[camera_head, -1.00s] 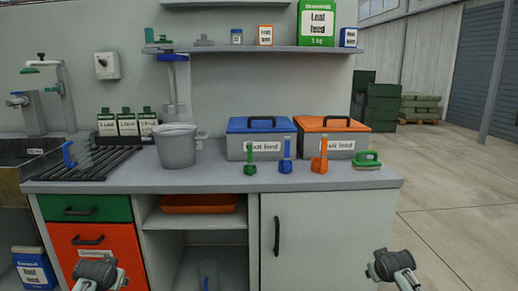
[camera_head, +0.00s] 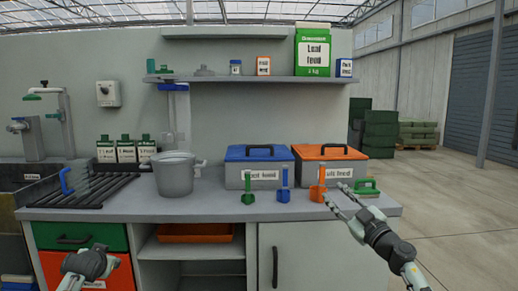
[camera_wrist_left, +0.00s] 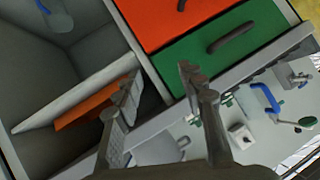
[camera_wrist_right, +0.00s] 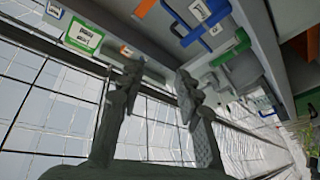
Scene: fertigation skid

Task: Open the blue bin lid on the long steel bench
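The blue bin lid (camera_head: 258,153) lies closed on a grey bin (camera_head: 235,178) on the long steel bench (camera_head: 120,205). A dark handle (camera_head: 261,151) runs along its top. It also seems to show at the top of the right wrist view (camera_wrist_right: 190,38), steeply tilted. My right gripper (camera_head: 342,198) is open and empty, above the bench's right part, in front of the orange-lidded bin and right of the blue one. My left gripper (camera_wrist_left: 158,82) is open and empty, low in front of the drawers and open shelf. Its fingertips are unclear in the head view.
The orange-lidded bin (camera_head: 330,152) stands just right of the blue one. Green, blue and orange scoops (camera_head: 248,190) stand before the bins, with a green-handled brush (camera_head: 366,187) at right. A grey bucket (camera_head: 174,175) stands left. A shelf (camera_head: 220,77) hangs above.

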